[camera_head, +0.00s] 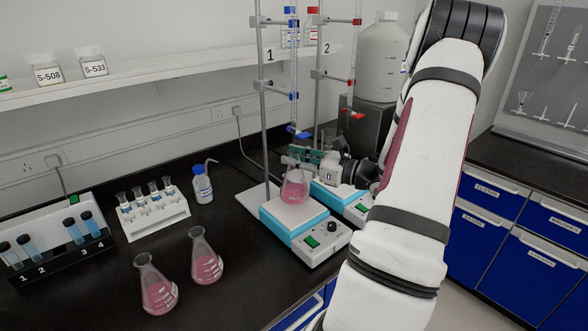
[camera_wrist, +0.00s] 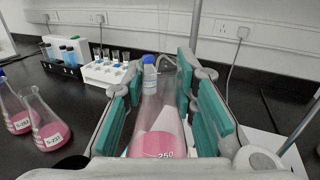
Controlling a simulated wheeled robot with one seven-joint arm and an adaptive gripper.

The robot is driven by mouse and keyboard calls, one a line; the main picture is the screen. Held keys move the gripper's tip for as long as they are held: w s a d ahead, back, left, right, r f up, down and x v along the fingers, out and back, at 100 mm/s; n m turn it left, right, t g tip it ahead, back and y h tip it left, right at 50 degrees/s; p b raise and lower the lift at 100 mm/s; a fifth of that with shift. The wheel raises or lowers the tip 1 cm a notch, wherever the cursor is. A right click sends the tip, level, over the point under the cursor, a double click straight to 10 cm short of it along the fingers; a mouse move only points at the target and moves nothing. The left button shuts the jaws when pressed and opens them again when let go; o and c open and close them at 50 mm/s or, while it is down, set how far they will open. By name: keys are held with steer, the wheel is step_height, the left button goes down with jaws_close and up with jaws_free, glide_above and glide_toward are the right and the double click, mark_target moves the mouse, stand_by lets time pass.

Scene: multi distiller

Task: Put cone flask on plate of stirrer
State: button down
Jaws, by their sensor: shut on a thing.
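A cone flask (camera_head: 295,187) with pink liquid is at the front stirrer, over its pale plate (camera_head: 286,219). My gripper (camera_head: 306,160) is shut on this flask around its upper part. In the wrist view the flask (camera_wrist: 159,128) stands upright between the teal finger pads of my gripper (camera_wrist: 157,95). Its base appears at or just above the plate; I cannot tell whether it touches. The front stirrer (camera_head: 310,247) has a blue body, a green switch and a black knob. A second stirrer (camera_head: 345,198) is behind it, partly hidden by my arm.
Two more pink flasks (camera_head: 157,287) (camera_head: 206,258) stand on the bench at front left. A blue-capped wash bottle (camera_head: 202,186) and a tube rack (camera_head: 152,213) are left of the stirrers. Burette stands (camera_head: 264,110) rise close behind the gripper.

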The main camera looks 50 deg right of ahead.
mark_target(302, 171)
steer(key=shift+w+f, duration=0.15)
steer(key=shift+f, duration=0.75)
steer(key=shift+w+f, duration=0.1)
steer(key=shift+f, duration=0.95)
steer(key=c, duration=1.3)
jaws_free()
